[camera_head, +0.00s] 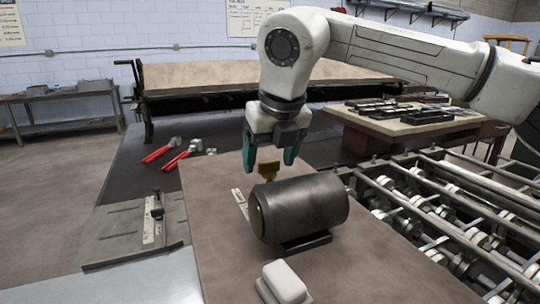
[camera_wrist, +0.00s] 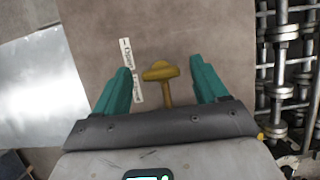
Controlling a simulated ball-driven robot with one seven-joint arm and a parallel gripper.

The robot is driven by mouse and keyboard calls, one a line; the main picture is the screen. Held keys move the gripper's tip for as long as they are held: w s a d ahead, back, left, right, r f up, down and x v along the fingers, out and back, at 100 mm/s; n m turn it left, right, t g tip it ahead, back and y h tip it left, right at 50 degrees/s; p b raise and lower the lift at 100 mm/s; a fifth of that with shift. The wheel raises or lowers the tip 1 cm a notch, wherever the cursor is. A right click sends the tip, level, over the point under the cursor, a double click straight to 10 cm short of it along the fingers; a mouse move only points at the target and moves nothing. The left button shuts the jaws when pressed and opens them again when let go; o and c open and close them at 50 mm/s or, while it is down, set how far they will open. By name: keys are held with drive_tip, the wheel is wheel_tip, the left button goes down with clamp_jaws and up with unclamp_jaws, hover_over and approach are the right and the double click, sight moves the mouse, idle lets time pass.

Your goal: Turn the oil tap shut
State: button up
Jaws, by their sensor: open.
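The oil tap is a yellow-brass T-shaped handle (camera_head: 269,170) standing at the far side of a dark drum (camera_head: 305,208) on the brown bench top. In the wrist view the tap (camera_wrist: 160,72) has its crossbar running roughly left to right, with a stem below. A white label strip (camera_wrist: 132,70) with small writing lies just left of it. My gripper (camera_head: 270,165) points down over the tap, its teal fingers apart. In the wrist view the fingers of my gripper (camera_wrist: 160,66) stand either side of the tap, with a gap on both sides. I cannot tell their exact height against it.
A roller conveyor (camera_head: 450,210) runs along the bench's right side. A white block (camera_head: 283,282) lies at the front. Red-handled tools (camera_head: 175,152) lie on the dark surface at left. Bare bench top (camera_head: 370,265) is free right of the drum.

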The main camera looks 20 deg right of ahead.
drive_tip(key=v, duration=1)
drive_tip(key=shift+r+b, duration=0.35)
drive_tip(key=shift+b, duration=0.1)
drive_tip(key=shift+s, duration=0.15)
